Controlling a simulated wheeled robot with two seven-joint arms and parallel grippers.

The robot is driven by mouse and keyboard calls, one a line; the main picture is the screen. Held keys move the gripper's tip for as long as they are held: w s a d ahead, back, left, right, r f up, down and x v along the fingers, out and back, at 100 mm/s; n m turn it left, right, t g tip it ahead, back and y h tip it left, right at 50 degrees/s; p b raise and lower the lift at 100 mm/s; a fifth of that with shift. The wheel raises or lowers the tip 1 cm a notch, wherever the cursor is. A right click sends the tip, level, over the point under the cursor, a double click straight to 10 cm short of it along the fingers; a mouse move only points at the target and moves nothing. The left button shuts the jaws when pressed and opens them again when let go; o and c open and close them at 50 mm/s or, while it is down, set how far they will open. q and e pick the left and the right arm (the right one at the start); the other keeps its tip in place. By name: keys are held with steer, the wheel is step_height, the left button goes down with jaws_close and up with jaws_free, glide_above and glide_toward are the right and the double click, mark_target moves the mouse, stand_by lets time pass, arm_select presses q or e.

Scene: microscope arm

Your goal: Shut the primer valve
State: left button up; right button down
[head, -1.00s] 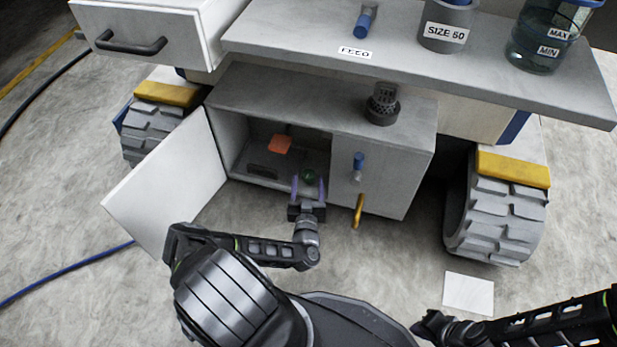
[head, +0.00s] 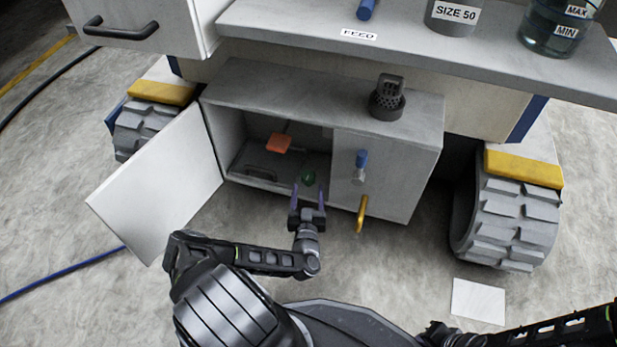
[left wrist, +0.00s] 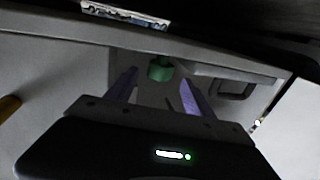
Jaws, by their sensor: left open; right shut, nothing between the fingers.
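A small green knob (head: 308,177) sits inside the open low cabinet (head: 290,90), near its front opening. I cannot tell for sure whether it is the primer valve. My left gripper (head: 308,190) is open just in front of it, its purple fingers pointing into the cabinet. In the left wrist view the green knob (left wrist: 160,69) shows beyond and between the fingertips (left wrist: 158,80), with nothing held. A blue-handled fitting (head: 361,160) and a yellow handle (head: 361,214) are on the cabinet's right front panel. My right gripper (head: 435,333) is shut and empty at the bottom, partly hidden.
The white cabinet door (head: 160,190) stands open to the left. An orange block (head: 278,143) lies inside the cabinet. A dark strainer (head: 387,100) stands on top. A tracked wheel (head: 510,220) is at right. A white sheet (head: 478,301) lies on the floor.

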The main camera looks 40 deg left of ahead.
mark_target(308, 183)
arm_select(q)
steer(key=b+x, duration=0.2)
steer(key=x, duration=0.3)
steer(key=shift+w+f+b, duration=0.1)
steer(key=shift+f+b, duration=0.05)
steer(key=shift+b, duration=0.25)
steer(key=shift+w+a, duration=0.45)
steer(key=shift+w, duration=0.1)
jaws_close()
